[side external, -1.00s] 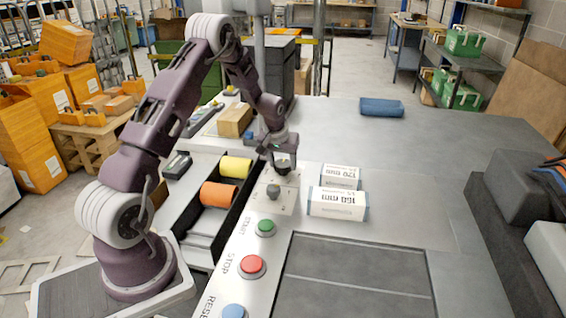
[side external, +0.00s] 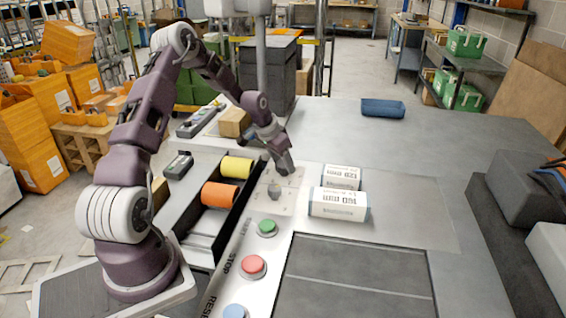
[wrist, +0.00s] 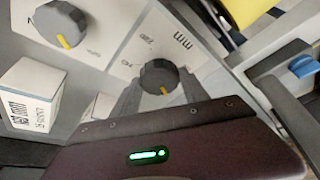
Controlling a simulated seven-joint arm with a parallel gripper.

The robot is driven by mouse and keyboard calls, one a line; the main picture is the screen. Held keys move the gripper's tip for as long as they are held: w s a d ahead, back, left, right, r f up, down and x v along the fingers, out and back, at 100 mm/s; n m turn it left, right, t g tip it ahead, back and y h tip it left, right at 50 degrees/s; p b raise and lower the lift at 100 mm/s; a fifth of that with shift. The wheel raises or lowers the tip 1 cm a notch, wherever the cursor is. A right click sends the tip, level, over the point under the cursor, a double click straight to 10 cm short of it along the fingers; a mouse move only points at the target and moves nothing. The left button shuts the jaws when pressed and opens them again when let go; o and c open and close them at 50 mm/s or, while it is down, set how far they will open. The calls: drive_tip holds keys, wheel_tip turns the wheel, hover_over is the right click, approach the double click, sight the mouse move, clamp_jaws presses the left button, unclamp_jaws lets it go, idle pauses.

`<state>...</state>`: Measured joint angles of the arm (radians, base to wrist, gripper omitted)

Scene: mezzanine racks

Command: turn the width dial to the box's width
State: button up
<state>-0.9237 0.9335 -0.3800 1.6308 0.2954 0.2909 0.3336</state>
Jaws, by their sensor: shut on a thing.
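Two dark grey dials with yellow pointer marks stand on a pale panel. In the wrist view, one dial (wrist: 158,77) is between my gripper's fingers (wrist: 157,92), its pointer toward the bottom of the picture. My gripper (side external: 285,171) is shut on this dial; in the side view its fingers hide it. The other dial (side external: 274,191) stands free, nearer the side camera, and also shows at upper left in the wrist view (wrist: 58,22). The panel's scale carries "mm", but its other print is too blurred to read. Two white boxes, a front one (side external: 338,204) and a rear one (side external: 341,177), carry mm labels I cannot read surely.
Green (side external: 267,228), red (side external: 253,266) and blue (side external: 234,312) buttons line the panel's near part. A black tray (side external: 229,218) with yellow (side external: 237,167) and orange (side external: 220,194) rolls lies left of it. A blue bundle (side external: 382,107) lies at the back; the table around it is clear.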

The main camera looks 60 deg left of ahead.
idle(0.4)
drive_tip(key=o, duration=1.3)
drive_tip(key=shift+o, duration=0.2)
